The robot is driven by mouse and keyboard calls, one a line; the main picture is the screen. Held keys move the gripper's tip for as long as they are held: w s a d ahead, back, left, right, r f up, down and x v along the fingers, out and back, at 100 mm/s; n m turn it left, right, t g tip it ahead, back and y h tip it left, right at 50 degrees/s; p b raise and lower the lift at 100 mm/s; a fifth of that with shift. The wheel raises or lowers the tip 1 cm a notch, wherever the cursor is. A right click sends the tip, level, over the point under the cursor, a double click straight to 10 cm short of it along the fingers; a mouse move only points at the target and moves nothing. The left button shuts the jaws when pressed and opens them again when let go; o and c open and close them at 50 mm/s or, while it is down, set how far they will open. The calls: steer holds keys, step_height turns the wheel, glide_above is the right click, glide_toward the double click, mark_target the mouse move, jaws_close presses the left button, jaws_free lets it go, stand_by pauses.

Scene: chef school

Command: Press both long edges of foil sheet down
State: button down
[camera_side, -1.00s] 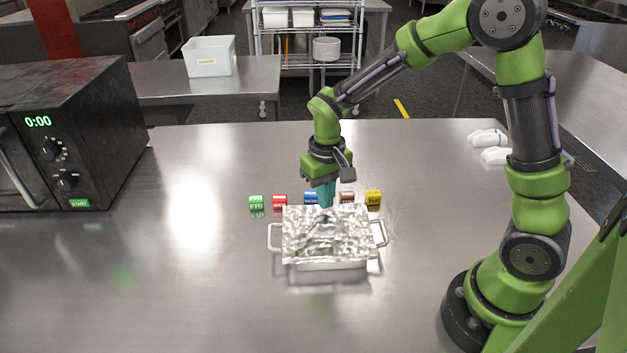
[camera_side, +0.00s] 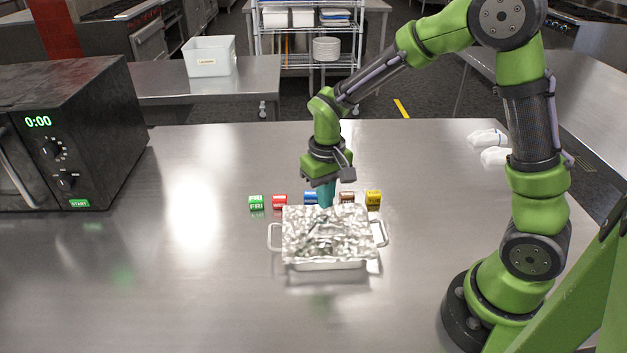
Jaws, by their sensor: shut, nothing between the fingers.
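A crumpled silver foil sheet (camera_side: 305,240) lies over a metal pan with a wire handle at each side; the pan's front wall (camera_side: 328,266) shows below the foil. The foil's near edge lies along the front rim. My gripper (camera_side: 326,204) points down at the foil's far long edge, near its middle. Its teal fingers are shut with nothing between them. The fingertips are at or just behind the far edge; I cannot tell whether they touch the foil. The pan's far wall is hidden.
Behind the pan stands a row of small day-label blocks: green (camera_side: 256,202), red (camera_side: 279,201), blue (camera_side: 310,198), brown (camera_side: 347,197) and yellow (camera_side: 373,198). A black microwave (camera_side: 75,135) stands at left. The table in front is clear.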

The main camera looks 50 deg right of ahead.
steer(key=shift+f, duration=0.95)
stand_by(1.5)
steer(key=shift+r, duration=0.1)
steer(key=shift+r, duration=3.5)
steer(key=s+a+r+m+t+y, duration=0.1)
steer(key=s+r+t+y, duration=0.1)
steer(key=s+r+t, duration=0.5)
steer(key=s+r, duration=0.4)
steer(key=s, duration=0.2)
steer(key=shift+s+r, duration=0.4)
